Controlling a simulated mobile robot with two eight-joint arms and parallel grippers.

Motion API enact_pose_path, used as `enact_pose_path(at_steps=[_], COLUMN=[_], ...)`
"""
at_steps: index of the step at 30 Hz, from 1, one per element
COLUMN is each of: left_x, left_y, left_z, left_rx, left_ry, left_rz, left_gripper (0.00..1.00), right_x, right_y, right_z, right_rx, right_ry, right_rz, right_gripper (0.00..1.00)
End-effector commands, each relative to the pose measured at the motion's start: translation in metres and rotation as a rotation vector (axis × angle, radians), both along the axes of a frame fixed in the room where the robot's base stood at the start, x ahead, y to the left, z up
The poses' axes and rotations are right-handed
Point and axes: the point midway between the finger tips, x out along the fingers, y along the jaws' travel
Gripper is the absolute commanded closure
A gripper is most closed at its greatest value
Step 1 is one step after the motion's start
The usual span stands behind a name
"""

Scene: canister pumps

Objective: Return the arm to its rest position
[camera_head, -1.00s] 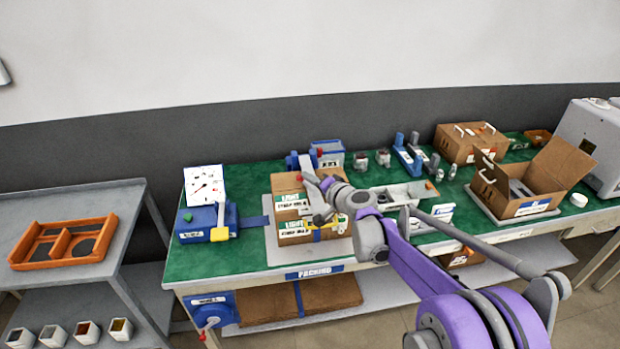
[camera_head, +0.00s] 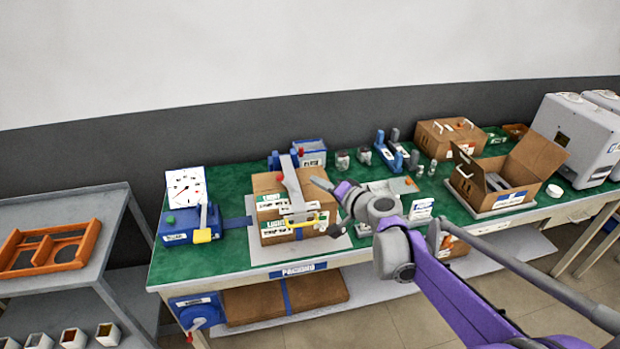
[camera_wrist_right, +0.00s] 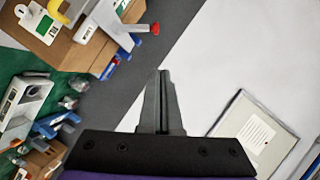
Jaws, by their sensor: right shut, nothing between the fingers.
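My right arm is purple and grey and comes in from the lower right of the head view. Its gripper (camera_head: 328,190) is above the green packing table (camera_head: 205,262), just right of the closed cardboard box (camera_head: 262,184), and looks apart from it. In the right wrist view the gripper's grey fingers (camera_wrist_right: 161,100) are together with nothing between them. The box also shows at the upper left of the wrist view (camera_wrist_right: 52,50), with its yellow handle. My left gripper is out of view.
A grey cart with an orange tray (camera_head: 50,247) stands left. A grey-white machine (camera_head: 580,130) is at the far right.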

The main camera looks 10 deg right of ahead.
Motion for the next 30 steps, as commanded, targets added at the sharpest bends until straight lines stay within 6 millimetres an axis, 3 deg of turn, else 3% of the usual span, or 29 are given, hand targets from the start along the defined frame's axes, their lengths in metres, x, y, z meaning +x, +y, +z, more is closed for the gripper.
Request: enact_pose_path(at_steps=[20,23,26,30], left_x=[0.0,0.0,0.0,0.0], left_y=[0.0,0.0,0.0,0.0], left_z=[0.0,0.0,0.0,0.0], left_rx=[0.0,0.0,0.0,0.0], left_ry=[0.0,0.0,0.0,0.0], left_rz=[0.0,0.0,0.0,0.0], left_gripper=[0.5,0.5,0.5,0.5], right_x=[-0.015,-0.043,-0.09,-0.172], right_y=[0.001,0.014,0.028,0.036], right_z=[0.001,-0.004,-0.018,-0.052], right_rx=[-0.022,-0.095,-0.225,-0.447], right_ry=[0.01,0.045,0.11,0.228], right_rz=[0.013,0.057,0.121,0.21], right_gripper=[1.0,1.0,1.0,1.0])
